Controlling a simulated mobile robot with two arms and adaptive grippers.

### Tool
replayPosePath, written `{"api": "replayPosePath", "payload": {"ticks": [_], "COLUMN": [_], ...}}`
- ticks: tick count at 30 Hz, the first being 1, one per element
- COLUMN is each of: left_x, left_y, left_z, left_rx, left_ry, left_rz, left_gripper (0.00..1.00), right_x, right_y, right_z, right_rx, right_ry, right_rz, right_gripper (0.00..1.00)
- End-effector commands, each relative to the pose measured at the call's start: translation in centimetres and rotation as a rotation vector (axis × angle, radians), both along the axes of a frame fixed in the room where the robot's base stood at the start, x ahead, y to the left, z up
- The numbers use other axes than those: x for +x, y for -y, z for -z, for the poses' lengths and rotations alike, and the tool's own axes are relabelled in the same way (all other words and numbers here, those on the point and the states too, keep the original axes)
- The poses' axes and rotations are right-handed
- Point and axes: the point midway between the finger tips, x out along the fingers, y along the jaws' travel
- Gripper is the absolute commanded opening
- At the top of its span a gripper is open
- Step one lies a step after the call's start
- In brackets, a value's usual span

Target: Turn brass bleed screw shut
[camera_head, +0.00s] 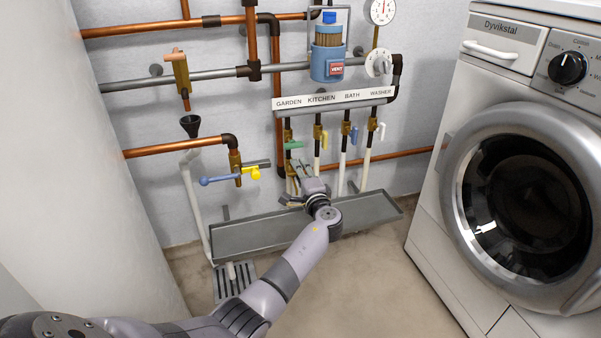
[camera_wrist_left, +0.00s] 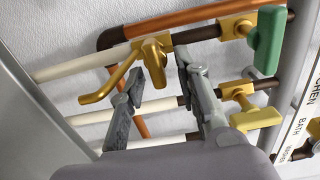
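A brass bleed fitting (camera_wrist_left: 152,50) with a winged screw head and a bent brass spout (camera_wrist_left: 108,86) sits on a cream pipe in the left wrist view. My left gripper (camera_wrist_left: 164,68) is open there, its two dark fingers apart on either side of the winged part; I cannot tell whether either finger touches it. In the head view my left gripper (camera_head: 303,187) is low in front of the pipes under the garden and kitchen labels and hides part of them. The bleed screw is too small to make out in the head view. My right gripper is not in view.
The label strip (camera_head: 333,100) hangs above the valves. A grey trough (camera_head: 245,238) runs below. A blue-handled valve (camera_head: 218,180) is at left, a washing machine (camera_head: 450,215) at right.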

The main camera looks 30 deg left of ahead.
Motion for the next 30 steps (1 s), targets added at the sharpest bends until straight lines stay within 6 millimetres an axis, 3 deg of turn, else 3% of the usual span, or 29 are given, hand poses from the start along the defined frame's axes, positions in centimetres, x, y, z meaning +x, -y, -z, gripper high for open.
{"api": "replayPosePath", "payload": {"ticks": [8, 21, 30], "left_x": [-0.7, -6.3, -7.8], "left_y": [0.9, 7.4, 9.2], "left_z": [0.1, 0.1, 0.0], "left_rx": [0.000, -0.002, 0.000], "left_ry": [0.000, -0.001, 0.000], "left_rz": [0.002, 0.002, 0.000], "left_gripper": [0.30, 0.30, 0.30], "right_x": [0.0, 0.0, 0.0], "right_y": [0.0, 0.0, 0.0], "right_z": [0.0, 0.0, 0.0], "right_rx": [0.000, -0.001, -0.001], "right_ry": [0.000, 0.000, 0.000], "right_rz": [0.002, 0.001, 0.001], "right_gripper": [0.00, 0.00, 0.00]}}
